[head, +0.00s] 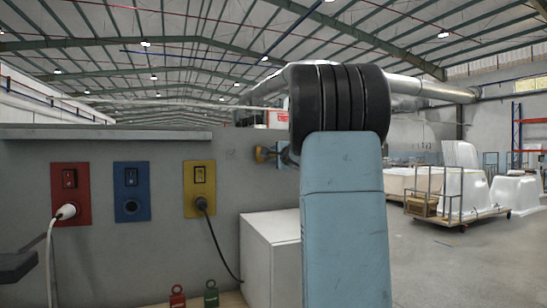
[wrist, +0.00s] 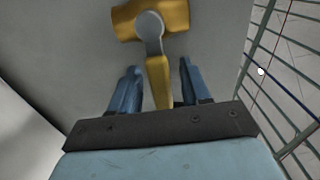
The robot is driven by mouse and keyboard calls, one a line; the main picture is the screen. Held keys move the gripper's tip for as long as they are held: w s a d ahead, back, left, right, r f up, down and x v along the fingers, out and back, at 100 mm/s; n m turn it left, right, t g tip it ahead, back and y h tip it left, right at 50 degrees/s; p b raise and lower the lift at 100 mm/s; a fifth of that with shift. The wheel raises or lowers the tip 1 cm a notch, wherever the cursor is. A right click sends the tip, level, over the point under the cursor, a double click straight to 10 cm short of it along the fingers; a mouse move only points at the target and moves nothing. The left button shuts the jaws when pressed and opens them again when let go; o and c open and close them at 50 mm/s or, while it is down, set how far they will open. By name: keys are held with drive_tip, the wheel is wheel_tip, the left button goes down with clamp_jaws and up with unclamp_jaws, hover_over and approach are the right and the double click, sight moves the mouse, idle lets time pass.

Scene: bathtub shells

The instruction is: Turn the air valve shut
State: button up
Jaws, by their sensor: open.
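The air valve shows in the wrist view as a yellow body (wrist: 182,14) with a grey round hub (wrist: 150,28). Its yellow lever (wrist: 158,82) points from the hub down the picture, toward my gripper. My gripper (wrist: 158,68) is open, with one blue finger on each side of the lever. A gap shows on either side, wider on the right. In the head view a small part of the yellow valve (head: 264,155) shows by the wall's right end, beside my gripper (head: 286,154). My arm hides the rest there.
The grey wall (head: 140,240) carries red (head: 70,178), blue (head: 131,176) and yellow (head: 199,173) socket panels; the red and yellow have plugs in. A white box (head: 270,255) stands below the valve.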

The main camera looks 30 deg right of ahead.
drive_tip(key=s+a, duration=0.2)
drive_tip(key=s, duration=1.1)
drive_tip(key=shift+s+a, duration=0.15)
drive_tip(key=shift+s, duration=0.15)
drive_tip(key=shift+f, duration=0.1)
drive_tip(key=s+a+f+n+g+y, duration=0.2)
drive_tip(key=s+a+f+n+y, duration=0.15)
drive_tip(key=a, duration=0.55)
drive_tip(key=s+a+f+n+g+y, duration=0.25)
drive_tip(key=a+n, duration=0.25)
drive_tip(key=a, duration=0.3)
drive_tip(key=s+a+f+n+g+y, duration=0.2)
drive_tip(key=s+a+f+n, duration=0.2)
drive_tip(key=a, duration=0.5)
drive_tip(key=s+a+f+n+g+h, duration=0.2)
drive_tip(key=s+f+n, duration=0.1)
drive_tip(key=s+f, duration=0.4)
drive_tip(key=s+a+f+n+g+h, duration=0.2)
drive_tip(key=s+f, duration=0.5)
drive_tip(key=s, duration=0.4)
drive_tip(key=shift+s+n+g+h, duration=0.2)
drive_tip(key=shift+n+g+h, duration=0.2)
drive_tip(key=shift+n+g, duration=0.6)
drive_tip(key=shift+f, duration=0.1)
